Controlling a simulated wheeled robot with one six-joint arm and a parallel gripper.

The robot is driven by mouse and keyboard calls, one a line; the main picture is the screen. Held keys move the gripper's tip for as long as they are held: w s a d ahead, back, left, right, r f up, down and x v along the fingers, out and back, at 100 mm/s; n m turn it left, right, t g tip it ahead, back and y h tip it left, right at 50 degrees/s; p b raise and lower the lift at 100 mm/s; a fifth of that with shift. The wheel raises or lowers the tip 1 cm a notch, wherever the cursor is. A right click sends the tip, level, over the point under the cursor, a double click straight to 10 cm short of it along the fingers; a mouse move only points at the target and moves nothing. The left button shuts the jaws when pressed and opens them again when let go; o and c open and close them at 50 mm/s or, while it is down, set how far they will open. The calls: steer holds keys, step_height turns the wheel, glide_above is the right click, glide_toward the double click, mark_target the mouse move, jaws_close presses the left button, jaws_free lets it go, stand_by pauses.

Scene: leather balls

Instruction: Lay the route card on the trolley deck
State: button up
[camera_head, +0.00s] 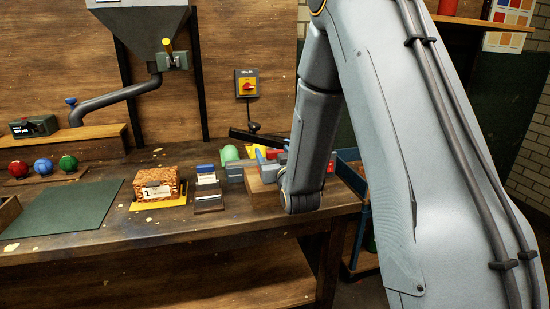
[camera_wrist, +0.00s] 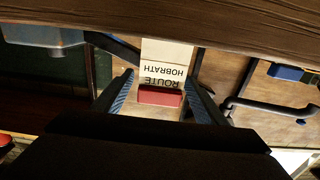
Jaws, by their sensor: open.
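The route card (camera_wrist: 163,62) shows in the wrist view, pale with the upside-down words ROUTE and HOBRATH, and a red piece (camera_wrist: 160,95) at its near edge. My gripper (camera_wrist: 160,90) is open, its two blue-padded fingers on either side of the red piece. I cannot tell whether they touch it. In the head view my arm covers much of the right part of the bench, and I cannot clearly make out the card there. A blue-framed stand (camera_head: 352,172), perhaps the trolley, is beside the bench's right end; its deck is largely hidden by my arm.
On the bench (camera_head: 235,222) are a brick-patterned block (camera_head: 158,183) on a yellow base, a small holder (camera_head: 207,190) with blue and white pieces, a green mat (camera_head: 65,208) and coloured balls (camera_head: 43,166). A hopper (camera_head: 145,30) with a bent pipe stands behind. The front middle edge is clear.

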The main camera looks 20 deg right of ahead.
steer(key=shift+w, duration=1.1)
steer(key=c, duration=1.2)
steer(key=shift+r, duration=0.1)
